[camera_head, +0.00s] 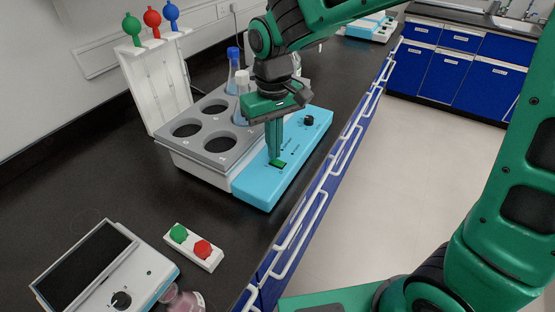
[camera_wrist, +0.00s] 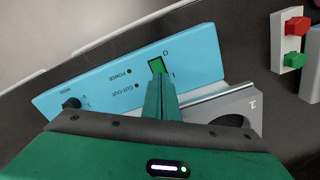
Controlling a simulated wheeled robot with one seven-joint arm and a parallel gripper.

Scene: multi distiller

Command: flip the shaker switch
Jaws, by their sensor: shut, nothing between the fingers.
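The shaker (camera_head: 197,158) has a grey top with round holes and a light-blue front panel (camera_head: 290,158). A small green switch (camera_head: 278,163) sits on that panel; it also shows in the wrist view (camera_wrist: 156,66), beside the O and I marks. My gripper (camera_head: 275,156) points down with its two green fingers together and nothing between them. The fingertips are right at the switch, and in the wrist view my gripper (camera_wrist: 160,80) overlaps its lower edge. I cannot tell whether they touch it. A dark knob (camera_head: 308,120) is farther along the panel.
Flasks with blue (camera_head: 234,60) and white caps stand in the shaker's far holes. A white box with green and red buttons (camera_head: 193,247) and a device with a dark screen (camera_head: 85,262) lie nearer. White handrails (camera_head: 318,212) line the bench edge. Dark bench between is clear.

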